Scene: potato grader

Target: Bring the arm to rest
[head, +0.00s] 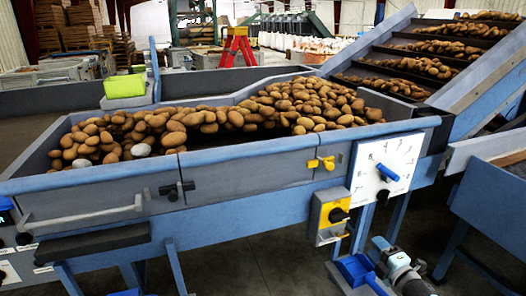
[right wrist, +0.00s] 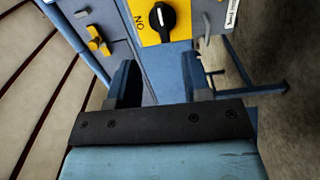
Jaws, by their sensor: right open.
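My right gripper (head: 362,274) is low at the right of the head view, in front of the grader and below its yellow switch box (head: 330,214). In the right wrist view the two dark fingers of my right gripper (right wrist: 162,82) stand apart with nothing between them. The switch box (right wrist: 158,20) with its black knob lies beyond the fingertips, apart from them. My left gripper does not show.
The grader trough (head: 250,177) holds many potatoes. A white panel (head: 386,165) with a blue lever (head: 387,172) is right of the switch box. A sloped conveyor (head: 475,80) rises at right. Open floor (head: 260,268) shows under the grader.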

